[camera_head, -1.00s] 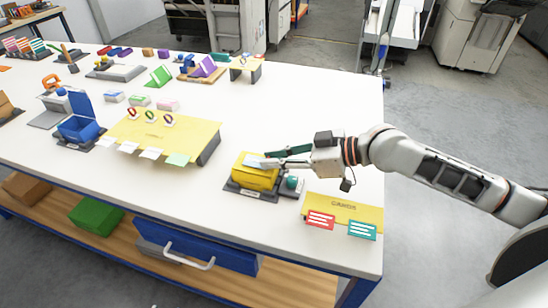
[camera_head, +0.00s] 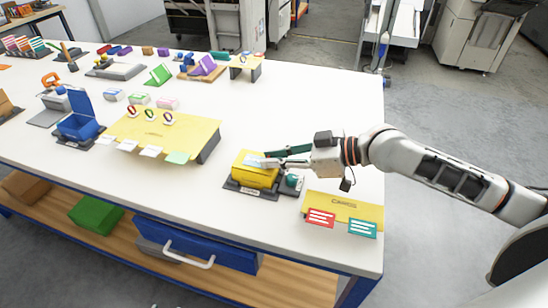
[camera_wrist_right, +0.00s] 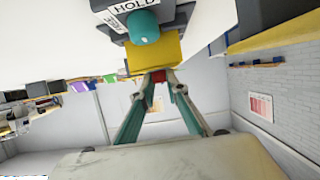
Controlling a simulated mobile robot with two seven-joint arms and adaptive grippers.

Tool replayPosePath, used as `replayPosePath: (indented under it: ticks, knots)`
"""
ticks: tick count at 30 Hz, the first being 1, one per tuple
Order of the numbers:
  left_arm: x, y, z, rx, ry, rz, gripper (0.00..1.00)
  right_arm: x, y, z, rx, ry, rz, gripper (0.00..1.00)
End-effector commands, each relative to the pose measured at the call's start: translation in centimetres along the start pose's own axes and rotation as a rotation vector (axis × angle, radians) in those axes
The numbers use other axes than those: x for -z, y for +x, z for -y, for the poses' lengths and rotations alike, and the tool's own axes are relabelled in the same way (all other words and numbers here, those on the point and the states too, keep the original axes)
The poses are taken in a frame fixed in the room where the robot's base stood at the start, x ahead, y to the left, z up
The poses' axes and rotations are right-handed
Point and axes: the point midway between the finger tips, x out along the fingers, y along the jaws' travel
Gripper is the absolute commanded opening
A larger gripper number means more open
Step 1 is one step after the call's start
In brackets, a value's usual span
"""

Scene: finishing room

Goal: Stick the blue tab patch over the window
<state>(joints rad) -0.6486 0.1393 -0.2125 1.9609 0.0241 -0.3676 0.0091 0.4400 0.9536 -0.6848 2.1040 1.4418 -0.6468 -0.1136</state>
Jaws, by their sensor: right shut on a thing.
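A yellow box (camera_head: 255,175) sits in a dark holder (camera_head: 252,192) with a white label, near the front right of the table. My right gripper (camera_head: 268,162) is at the top of the box, its fingers closed together. A pale bluish patch (camera_head: 254,161) shows at the fingertips, over the box top. I cannot tell whether it lies flat against the box, and the window is not clearly visible. In the right wrist view the fingers (camera_wrist_right: 159,78) meet at a small red piece beside the yellow box (camera_wrist_right: 154,53). My left gripper is out of view.
A teal knob (camera_head: 292,181) is right of the box. A yellow stand (camera_head: 342,204) with red and teal cards is at the front right. A larger yellow stand (camera_head: 190,137) with rings and tabs is left. The table behind the box is clear.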

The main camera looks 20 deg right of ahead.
Motion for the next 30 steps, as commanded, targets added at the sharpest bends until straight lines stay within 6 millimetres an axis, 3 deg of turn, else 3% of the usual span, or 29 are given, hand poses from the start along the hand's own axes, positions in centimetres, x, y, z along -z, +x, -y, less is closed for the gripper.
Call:
replayPosePath:
  ticks: [28,30]
  knots:
    - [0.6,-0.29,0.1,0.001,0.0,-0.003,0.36,-0.03,-0.09,0.06,0.001,0.001,0.007,0.08]
    - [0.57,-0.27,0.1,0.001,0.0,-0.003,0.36,-0.04,-0.08,0.05,0.001,0.001,0.006,0.32]
